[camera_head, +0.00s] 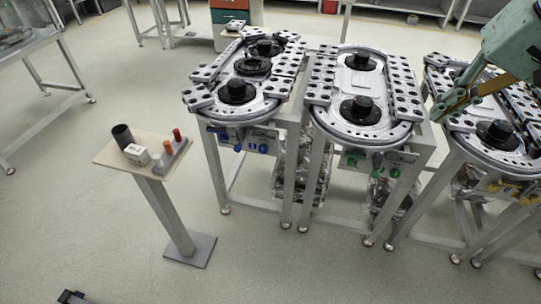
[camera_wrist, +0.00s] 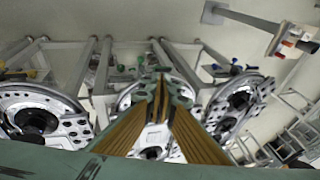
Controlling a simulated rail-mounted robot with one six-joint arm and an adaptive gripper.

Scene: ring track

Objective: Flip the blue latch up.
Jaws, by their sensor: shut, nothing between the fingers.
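Small blue parts (camera_head: 238,147) sit on the front panel below the left ring track (camera_head: 237,115). They also show in the wrist view, upper right (camera_wrist: 235,69). They are too small to tell which one is the latch or how it is tilted. My gripper (camera_head: 438,117) is over the area between the middle and right tracks, far to the right of the blue parts and not touching them. In the wrist view my gripper (camera_wrist: 161,80) has its two long brown fingers closed together at the tips, with nothing seen between them.
The middle track (camera_head: 318,122) has green parts on its front panel, and the right track (camera_head: 470,145) yellow ones. A pedestal (camera_head: 110,154) with small objects stands left of the tracks. The floor in front is mostly clear.

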